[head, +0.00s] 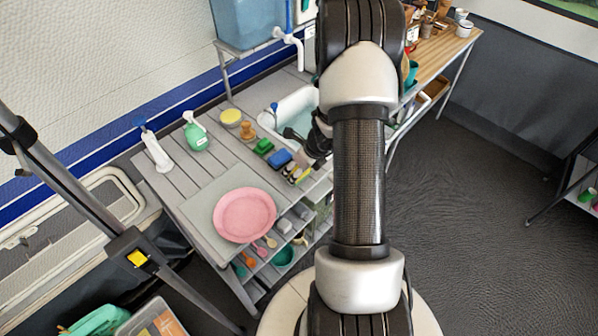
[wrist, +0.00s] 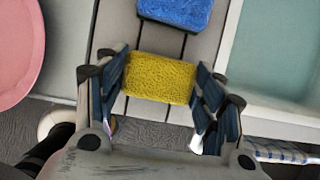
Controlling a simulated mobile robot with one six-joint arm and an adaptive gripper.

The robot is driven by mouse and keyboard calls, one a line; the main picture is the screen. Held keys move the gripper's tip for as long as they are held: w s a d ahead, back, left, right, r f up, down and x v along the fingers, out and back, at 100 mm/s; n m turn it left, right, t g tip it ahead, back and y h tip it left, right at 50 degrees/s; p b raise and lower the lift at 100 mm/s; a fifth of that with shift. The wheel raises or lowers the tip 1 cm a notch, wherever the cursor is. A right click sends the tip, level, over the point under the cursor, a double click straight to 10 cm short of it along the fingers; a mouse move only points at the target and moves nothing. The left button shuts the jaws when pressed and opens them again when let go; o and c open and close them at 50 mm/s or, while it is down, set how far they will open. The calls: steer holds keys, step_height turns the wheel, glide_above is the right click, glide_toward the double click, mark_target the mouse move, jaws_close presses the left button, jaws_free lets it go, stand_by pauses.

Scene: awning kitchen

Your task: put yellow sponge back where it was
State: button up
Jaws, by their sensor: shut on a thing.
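The yellow sponge (wrist: 160,78) sits between the two fingers of my gripper (wrist: 158,92) in the wrist view. The fingers are shut on its left and right sides. The sponge is over the grey slatted counter near its front edge; I cannot tell whether it touches the slats. In the head view my gripper (head: 304,168) is at the counter's front edge, partly hidden by my arm, with the yellow sponge (head: 291,170) just visible beside it. A blue sponge (wrist: 175,12) lies just beyond it in the wrist view, apart from it.
A pink plate (head: 244,214) lies on a grey mat to the left. The sink basin (head: 292,108) is to the right of these. Shelves below hold utensils.

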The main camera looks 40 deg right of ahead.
steer(key=shift+f, duration=0.15)
steer(key=o, duration=1)
steer(key=shift+o, duration=0.2)
steer(key=shift+r, duration=0.2)
